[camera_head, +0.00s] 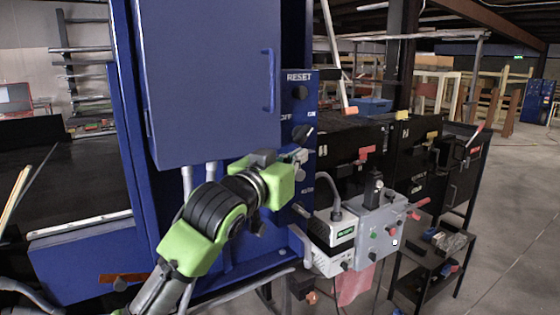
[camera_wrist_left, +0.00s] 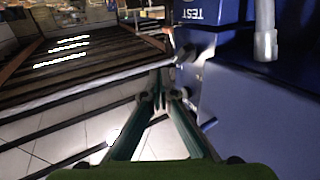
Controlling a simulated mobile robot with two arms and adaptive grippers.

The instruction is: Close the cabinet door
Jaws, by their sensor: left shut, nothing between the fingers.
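The blue cabinet door (camera_head: 205,75) stands upright in the upper left of the head view. Its blue handle (camera_head: 267,80) is near its right edge. I cannot tell whether the door is flush with the cabinet or slightly ajar. My left gripper (camera_head: 301,156) is below and right of the door, in front of the blue control panel (camera_head: 299,115), and apart from the handle. My right gripper is not in view.
Grey pipes (camera_head: 211,170) run below the door; one also shows in the left wrist view (camera_wrist_left: 264,40). A grey control box (camera_head: 380,228) and a dark cart (camera_head: 430,265) stand to the right. Clear floor (camera_head: 510,220) lies at far right.

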